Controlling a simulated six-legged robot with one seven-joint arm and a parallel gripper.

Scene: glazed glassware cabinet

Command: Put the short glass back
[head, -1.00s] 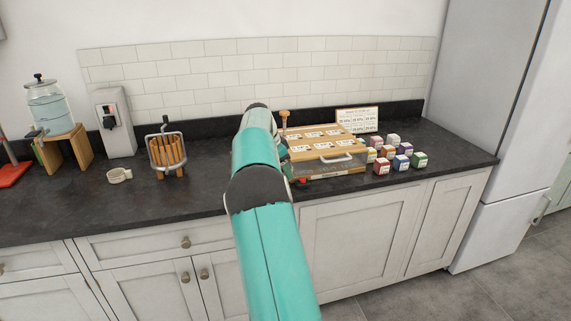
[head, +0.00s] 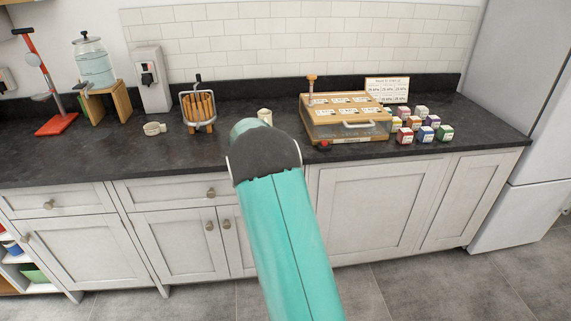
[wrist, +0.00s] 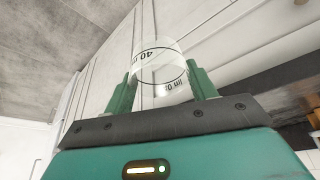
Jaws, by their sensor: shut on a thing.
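In the wrist view, a short clear glass (wrist: 158,60) with dark printed measure marks sits between the two green fingers of my gripper (wrist: 161,84). The fingers press on it from both sides, and its printing reads upside down in this view. In the head view my teal arm hides the gripper. A small pale object (head: 265,116) shows just past the arm's end; I cannot tell whether it is the held glass or another item.
The dark counter (head: 240,150) holds a wooden press (head: 198,107), a small white cup (head: 154,128), a drink dispenser (head: 93,65), a wooden display box (head: 345,115) and several small coloured boxes (head: 425,134). White cabinets (head: 380,205) stand below. The floor (head: 430,285) in front is clear.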

